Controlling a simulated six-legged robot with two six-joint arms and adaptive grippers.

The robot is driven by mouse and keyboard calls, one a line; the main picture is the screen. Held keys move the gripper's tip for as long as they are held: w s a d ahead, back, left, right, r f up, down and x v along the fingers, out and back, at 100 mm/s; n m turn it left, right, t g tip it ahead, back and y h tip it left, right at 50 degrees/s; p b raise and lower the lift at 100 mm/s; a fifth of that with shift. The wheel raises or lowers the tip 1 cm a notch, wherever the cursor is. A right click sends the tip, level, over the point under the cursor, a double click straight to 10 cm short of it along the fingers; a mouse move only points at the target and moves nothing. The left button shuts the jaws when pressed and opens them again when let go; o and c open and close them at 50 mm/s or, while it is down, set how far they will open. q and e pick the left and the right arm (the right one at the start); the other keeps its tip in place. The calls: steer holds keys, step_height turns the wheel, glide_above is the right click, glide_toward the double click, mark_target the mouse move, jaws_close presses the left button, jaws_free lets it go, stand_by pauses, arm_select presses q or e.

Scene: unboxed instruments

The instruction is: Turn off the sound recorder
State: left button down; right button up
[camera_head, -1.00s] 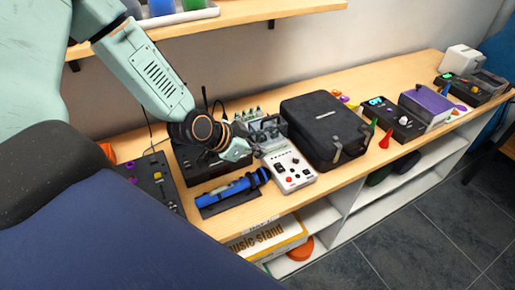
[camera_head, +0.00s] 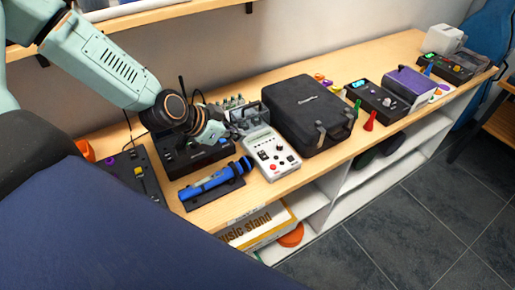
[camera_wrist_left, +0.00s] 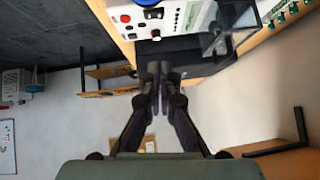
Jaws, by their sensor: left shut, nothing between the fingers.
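A white handheld device with a small screen, a red button and black controls, which looks like the sound recorder (camera_head: 272,155), lies on the wooden shelf top. In the left wrist view a white panel with red and black controls (camera_wrist_left: 150,16) shows at the top edge, partly cut off. My left gripper (camera_head: 218,133) is to the left of the recorder, above a black box, apart from the recorder. In the left wrist view its fingertips (camera_wrist_left: 160,68) are together with nothing between them. My right gripper is not in view.
A blue microphone (camera_head: 212,180) lies on a dark base in front. A black case (camera_head: 308,112) stands right of the recorder. A black box (camera_head: 184,160) is below my left gripper. A black panel with knobs (camera_head: 135,175) is at left. Small devices stand farther right.

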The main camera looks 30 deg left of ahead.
arm_select(q)
steer(key=b, duration=0.6)
glide_above(264, 151)
steer(key=s, duration=0.3)
steer(key=f, duration=0.7)
steer(key=shift+a+f, duration=0.15)
steer(key=shift+a, duration=0.15)
steer(key=f, duration=0.3)
steer(key=shift+w+a, duration=0.2)
steer(key=shift+w, duration=0.05)
steer(key=shift+f, duration=0.2)
steer(key=shift+s+a, duration=0.1)
steer(key=shift+s, duration=0.1)
steer(key=shift+w+f, duration=0.1)
